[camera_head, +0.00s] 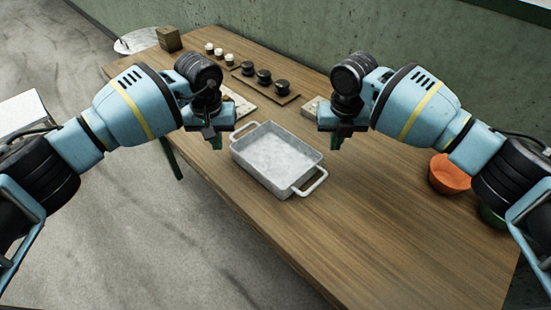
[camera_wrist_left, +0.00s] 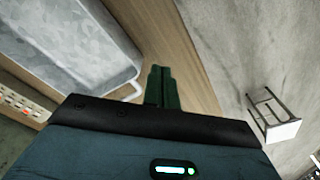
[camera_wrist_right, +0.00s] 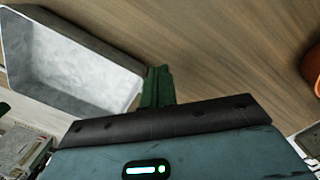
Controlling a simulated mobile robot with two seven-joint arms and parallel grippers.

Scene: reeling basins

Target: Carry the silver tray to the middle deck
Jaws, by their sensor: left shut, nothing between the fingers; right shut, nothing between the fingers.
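The silver tray (camera_head: 278,160) is a deep rectangular pan with a loop handle at each end. It sits on the wooden table, turned at an angle. My left gripper (camera_head: 215,141) is shut and empty above the table's left edge, left of the tray's far-left handle. In the left wrist view its fingers (camera_wrist_left: 162,88) are together, beside the tray (camera_wrist_left: 85,35). My right gripper (camera_head: 337,141) is shut and empty, right of the tray's far-right side. In the right wrist view its fingers (camera_wrist_right: 158,86) are together, near a corner of the tray (camera_wrist_right: 70,60). Neither gripper touches a handle. I cannot identify the middle deck.
The wooden table (camera_head: 390,235) is clear in front and right of the tray. An orange bowl (camera_head: 449,175) stands at the right, partly behind my right arm. Dark pots on a board (camera_head: 265,80), small white-topped items (camera_head: 219,51) and a brown box (camera_head: 169,39) stand at the back.

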